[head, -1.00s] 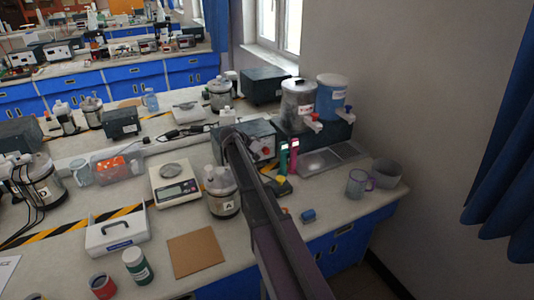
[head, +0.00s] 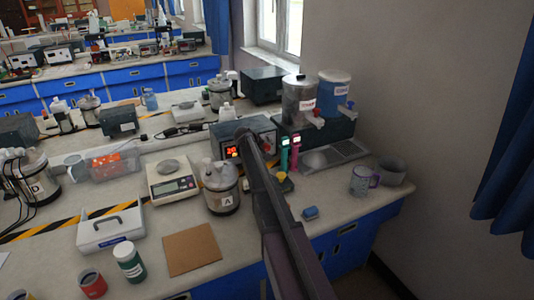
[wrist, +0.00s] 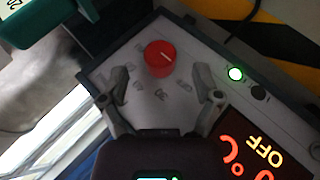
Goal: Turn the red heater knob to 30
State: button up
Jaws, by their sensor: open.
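A steel pot marked A (head: 222,192) stands just left of my arm. Pink and teal upright devices (head: 290,152) stand right of it. Two dispensers (head: 318,97) are behind. A purple-handled mug (head: 362,181) is near the right edge.

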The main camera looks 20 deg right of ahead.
aim_at(268, 148)
jog(key=shift+b+x, duration=0.7)
jog(key=shift+x, duration=0.75)
jog(key=shift+c, duration=0.2)
grip_shut()
jog(key=shift+d+r+y+p, duration=0.1)
jog(key=shift+r+y+p, duration=0.1)
jog(key=shift+y+p, duration=0.4)
jog(key=shift+d+m+y+p, duration=0.1)
jog(key=shift+m+y+p, duration=0.3)
jog(key=shift+y+p, duration=0.65)
jog(key=y+p, duration=0.1)
jog(key=y, duration=0.1)
jog(key=shift+d+m+g+y, duration=0.1)
jog(key=shift+m+g+y, duration=0.2)
jog(key=shift+y, duration=0.05)
jog(key=shift+y+p, duration=0.45)
jog(key=shift+y, duration=0.65)
